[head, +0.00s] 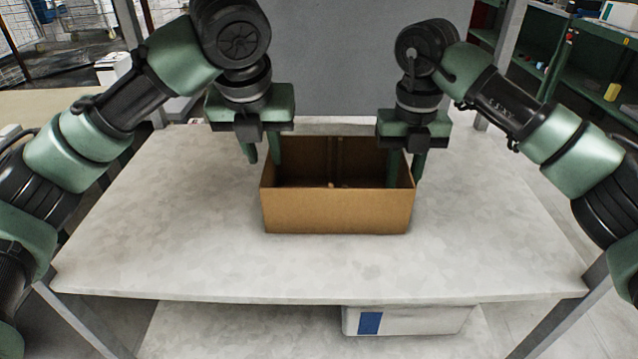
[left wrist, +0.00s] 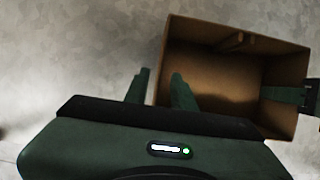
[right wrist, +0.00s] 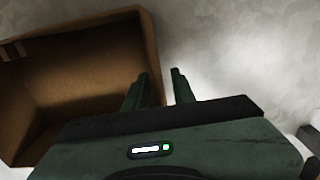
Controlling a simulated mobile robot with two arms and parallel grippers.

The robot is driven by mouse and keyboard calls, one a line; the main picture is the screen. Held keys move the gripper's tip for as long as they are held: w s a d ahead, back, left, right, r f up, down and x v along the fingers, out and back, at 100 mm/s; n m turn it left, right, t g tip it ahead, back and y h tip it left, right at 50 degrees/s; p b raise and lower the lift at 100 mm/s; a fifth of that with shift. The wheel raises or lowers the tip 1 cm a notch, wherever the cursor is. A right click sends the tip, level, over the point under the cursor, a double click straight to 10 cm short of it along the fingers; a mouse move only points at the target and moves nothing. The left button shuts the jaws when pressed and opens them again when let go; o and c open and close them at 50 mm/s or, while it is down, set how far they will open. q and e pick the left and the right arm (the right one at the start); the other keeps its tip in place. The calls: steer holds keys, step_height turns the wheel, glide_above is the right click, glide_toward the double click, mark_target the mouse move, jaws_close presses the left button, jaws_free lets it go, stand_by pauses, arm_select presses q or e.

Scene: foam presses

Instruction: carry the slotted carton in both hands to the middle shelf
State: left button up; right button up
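The open-topped brown carton (head: 337,211) stands upright on a pale, metal-framed surface (head: 150,255). My left gripper (head: 262,158) is open at the carton's left wall, one finger outside and one inside. In the left wrist view (left wrist: 160,88) the wall's edge lies between its spread fingers. My right gripper (head: 405,166) is open at the right wall in the same way, and the right wrist view (right wrist: 160,80) shows a gap between its fingers. Neither gripper is visibly clamped on cardboard. The carton's inside is shadowed. I cannot tell which surface is the middle shelf.
A white box with a blue patch (head: 420,320) sits on a lower level under the front edge. A grey panel (head: 335,65) rises behind the carton. Green shelving (head: 590,75) stands at the far right. The surface around the carton is clear.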

step_height(320, 180, up, 7)
steer(key=shift+r, duration=0.15)
arm_select(q)
steer(key=shift+r, duration=0.1)
stand_by(0.3)
